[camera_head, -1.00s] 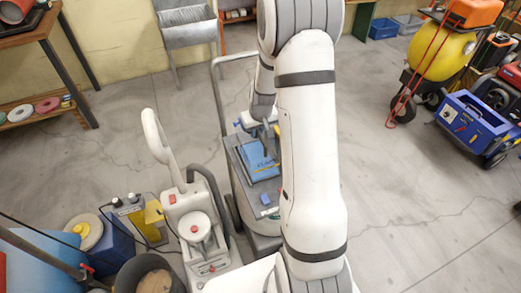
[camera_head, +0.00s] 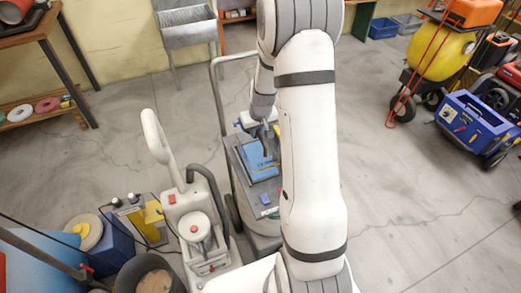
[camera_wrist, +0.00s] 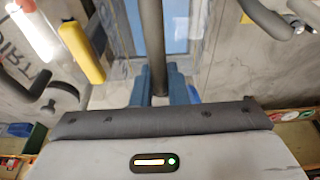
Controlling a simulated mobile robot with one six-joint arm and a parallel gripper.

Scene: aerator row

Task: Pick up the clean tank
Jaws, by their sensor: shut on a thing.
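The clean tank appears to be the blue tank (camera_head: 256,160) in the grey floor machine in the middle of the head view. In the wrist view a pale blue, see-through surface (camera_wrist: 166,25) lies behind a dark upright bar, which looks like the tank's handle. My gripper (camera_wrist: 160,90) has its two blue fingers on either side of that bar, shut on it. In the head view my gripper (camera_head: 268,142) is at the top of the tank, partly hidden by my arm. I cannot tell whether the tank is lifted off the machine.
A grey machine with a white loop handle (camera_head: 160,140) stands close on the left. A bucket (camera_head: 150,277) and a blue-and-yellow unit (camera_head: 140,218) are at lower left. A blue toolbox cart (camera_head: 480,122) and a yellow tank cart (camera_head: 440,62) stand at right. Floor between is clear.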

